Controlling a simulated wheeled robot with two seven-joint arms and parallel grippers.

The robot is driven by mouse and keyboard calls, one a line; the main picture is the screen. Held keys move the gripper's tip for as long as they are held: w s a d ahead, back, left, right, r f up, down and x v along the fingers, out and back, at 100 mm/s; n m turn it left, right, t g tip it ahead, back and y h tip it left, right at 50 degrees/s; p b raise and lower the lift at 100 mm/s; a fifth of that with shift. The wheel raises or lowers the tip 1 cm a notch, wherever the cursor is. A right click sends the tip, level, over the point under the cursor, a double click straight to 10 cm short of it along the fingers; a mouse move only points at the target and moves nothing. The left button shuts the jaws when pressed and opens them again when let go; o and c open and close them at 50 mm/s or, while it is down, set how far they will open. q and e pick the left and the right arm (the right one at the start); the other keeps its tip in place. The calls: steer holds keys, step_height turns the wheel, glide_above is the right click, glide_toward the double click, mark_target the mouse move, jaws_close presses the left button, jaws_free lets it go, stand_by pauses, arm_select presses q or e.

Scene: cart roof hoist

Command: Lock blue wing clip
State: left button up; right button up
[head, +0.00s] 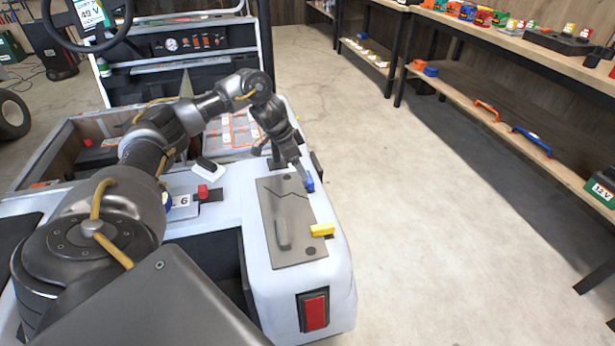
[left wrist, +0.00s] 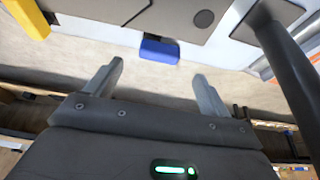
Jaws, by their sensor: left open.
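The blue wing clip (head: 309,184) sits at the right edge of a grey plate (head: 292,247) on the white cart body. In the left wrist view the blue clip (left wrist: 160,50) lies just beyond my fingertips, roughly between the two fingers. My left gripper (head: 299,169) is right by the clip, coming down from above and behind. In the left wrist view it (left wrist: 158,72) is open and empty. Whether a finger touches the clip cannot be told. My right gripper is not in view.
A yellow clip (head: 322,229) sits on the same plate edge, nearer; it sticks out sideways. A dark upright bar (left wrist: 290,75) stands close on the right in the left wrist view. A red light (head: 314,311) is on the cart's end. The floor right of the cart is clear.

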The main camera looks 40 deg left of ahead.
mark_target(309, 180)
arm_select(q)
steer(key=x, duration=0.6)
steer(key=shift+w+d+f+b, duration=0.15)
steer(key=shift+f+b, duration=0.1)
steer(key=shift+b, duration=0.15)
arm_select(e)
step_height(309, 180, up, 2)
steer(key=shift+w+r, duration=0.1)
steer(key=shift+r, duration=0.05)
arm_select(q)
steer(key=c, duration=1)
steer(key=shift+r, duration=0.1)
